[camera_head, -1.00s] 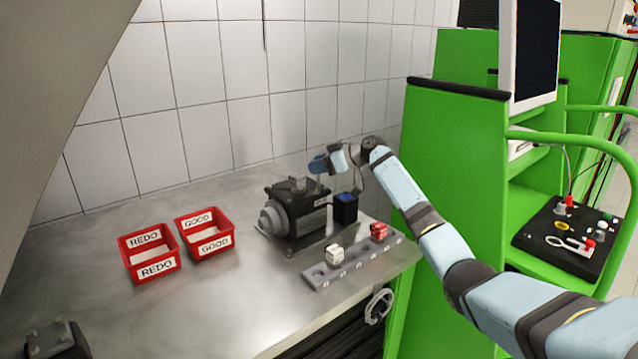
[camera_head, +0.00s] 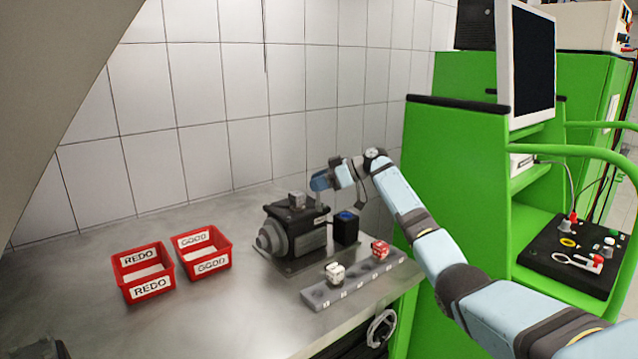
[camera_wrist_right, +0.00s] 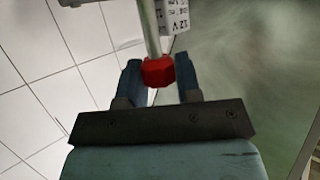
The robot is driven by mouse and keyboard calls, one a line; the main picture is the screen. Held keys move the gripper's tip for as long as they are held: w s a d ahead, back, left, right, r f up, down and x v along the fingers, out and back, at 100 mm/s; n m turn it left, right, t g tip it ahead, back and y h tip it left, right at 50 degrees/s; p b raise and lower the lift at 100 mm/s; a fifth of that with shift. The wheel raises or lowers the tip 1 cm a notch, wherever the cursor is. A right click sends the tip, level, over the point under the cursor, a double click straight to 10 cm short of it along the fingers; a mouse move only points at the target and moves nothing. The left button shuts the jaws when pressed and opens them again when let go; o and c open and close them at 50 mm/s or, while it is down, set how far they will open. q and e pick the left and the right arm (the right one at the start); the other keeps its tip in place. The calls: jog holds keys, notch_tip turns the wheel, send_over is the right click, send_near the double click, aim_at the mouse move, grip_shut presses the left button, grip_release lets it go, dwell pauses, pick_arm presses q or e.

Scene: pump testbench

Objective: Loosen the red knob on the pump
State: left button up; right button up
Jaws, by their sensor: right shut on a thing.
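The pump (camera_head: 295,230) is a dark, motor-like unit on a base plate near the back of the steel bench. The red knob (camera_wrist_right: 158,72) shows in the right wrist view, on the end of a pale rod beside a white block with "12 V" lettering. My right gripper (camera_wrist_right: 159,80) has one finger on each side of the knob and is shut on it. In the head view my right gripper (camera_head: 320,184) is at the top right of the pump, and the knob is hidden there. My left gripper is not in view.
Red REDO (camera_head: 143,271) and GOOD (camera_head: 203,250) bins stand left of the pump. A grey numbered rack (camera_head: 345,288) with white and red cubes lies in front. A black box with a blue top (camera_head: 346,228) is beside the pump. A green cabinet (camera_head: 450,170) stands right.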

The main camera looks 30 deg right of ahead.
jog(key=o, duration=0.9)
jog(key=shift+w+a, duration=0.1)
jog(key=shift+a, duration=0.05)
jog(key=v, duration=1.4)
jog(key=shift+w+b, duration=0.1)
jog(key=shift+b, duration=0.25)
jog(key=shift+f, duration=0.1)
